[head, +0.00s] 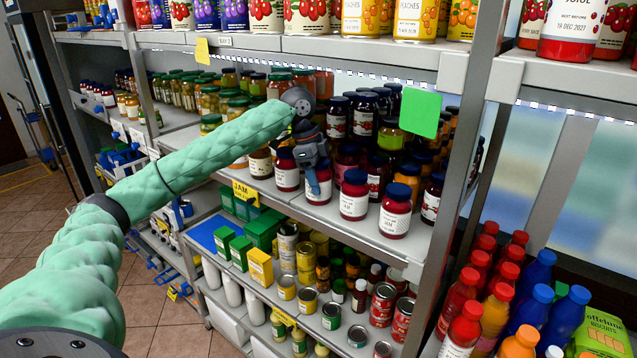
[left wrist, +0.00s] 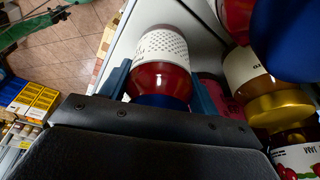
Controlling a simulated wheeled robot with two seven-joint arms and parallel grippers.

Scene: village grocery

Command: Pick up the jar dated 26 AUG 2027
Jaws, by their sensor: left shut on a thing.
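My left gripper (head: 314,178) reaches into the jam shelf from the left. In the left wrist view its two blue fingers (left wrist: 161,90) stand on either side of a jar of red jam (left wrist: 158,78) with a dark blue lid and a white dotted label. The gripper is shut on this jar. In the head view the gripper partly covers the jar (head: 319,192), which is in the front row. The date on it cannot be read from these frames. My right gripper is in neither view.
Similar blue-lidded jam jars stand close by, one to the left (head: 287,172) and others to the right (head: 354,196) and (head: 396,211). A gold-lidded jar (left wrist: 275,112) is near the gripper. A shelf upright (head: 462,150) stands to the right.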

